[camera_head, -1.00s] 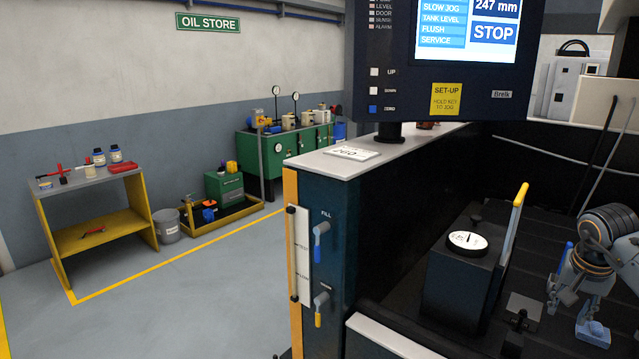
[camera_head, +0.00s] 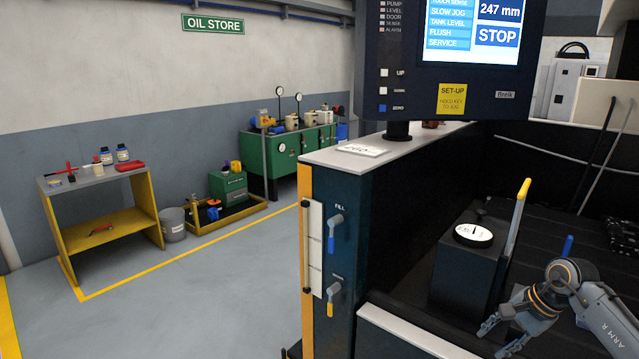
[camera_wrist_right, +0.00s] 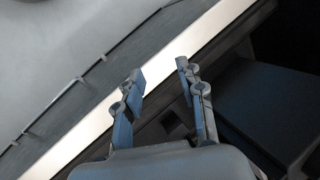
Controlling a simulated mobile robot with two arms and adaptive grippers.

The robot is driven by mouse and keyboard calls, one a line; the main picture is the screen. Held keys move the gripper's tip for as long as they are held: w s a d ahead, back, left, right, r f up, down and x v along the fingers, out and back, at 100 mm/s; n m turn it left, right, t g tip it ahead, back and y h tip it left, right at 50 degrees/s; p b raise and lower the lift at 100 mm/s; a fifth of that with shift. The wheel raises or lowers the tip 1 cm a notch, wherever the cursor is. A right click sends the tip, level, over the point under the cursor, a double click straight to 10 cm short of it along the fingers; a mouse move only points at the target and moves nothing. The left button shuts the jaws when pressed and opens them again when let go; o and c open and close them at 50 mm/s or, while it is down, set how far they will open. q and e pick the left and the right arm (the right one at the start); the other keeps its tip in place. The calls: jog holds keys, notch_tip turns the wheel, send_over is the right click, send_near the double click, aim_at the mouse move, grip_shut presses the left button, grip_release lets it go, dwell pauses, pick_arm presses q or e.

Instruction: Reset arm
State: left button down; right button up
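My right arm (camera_head: 607,318), marked "ARM R", comes in from the right in the head view. Its gripper (camera_head: 497,340) points left and down, low over the dark machine bed, near the white-topped front wall (camera_head: 415,335). In the right wrist view the gripper (camera_wrist_right: 160,70) is open, with two fingers apart and nothing between them. A bright white ledge (camera_wrist_right: 150,85) runs diagonally beyond the fingertips there. My left gripper is not in view.
A dark block with a round white dial (camera_head: 473,234) and a yellow-handled lever (camera_head: 516,215) stand behind the gripper. A control panel (camera_head: 450,60) rises above. FILL (camera_head: 335,232) and lower valve levers are on the cabinet side.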

jog(key=a+f+m+t+y, duration=0.4)
jog(key=a+f+m+y, duration=0.4)
jog(key=a+f+m, duration=0.7)
jog(key=s+d+f+m+t+h, duration=0.1)
jog(key=s+f+m+t+h, duration=0.15)
jog(key=f+m, duration=0.6)
jog(key=s+d+f+m+t+h, duration=0.1)
jog(key=s+f+m+t+h, duration=0.2)
jog(key=f+m, duration=0.6)
jog(key=s+d+f+m+g+h+b, duration=0.1)
jog(key=s+f+m+g+h, duration=0.1)
jog(key=s+f+m, duration=0.6)
jog(key=s+d+f+m+g+h, duration=0.2)
jog(key=s+f+m+g+h, duration=0.1)
jog(key=s+f+m, duration=0.65)
jog(key=s+a+f+m+g, duration=0.2)
jog(key=s+f+m+g, duration=0.1)
jog(key=s, duration=1.1)
jog(key=s+a+f+m+g, duration=0.2)
jog(key=s+f+m+g, duration=0.1)
jog(key=s, duration=1.1)
jog(key=shift+s+f+m+h, duration=0.15)
jog(key=shift+f+m+h, duration=0.35)
jog(key=shift+m, duration=0.2)
jog(key=shift+f, duration=0.1)
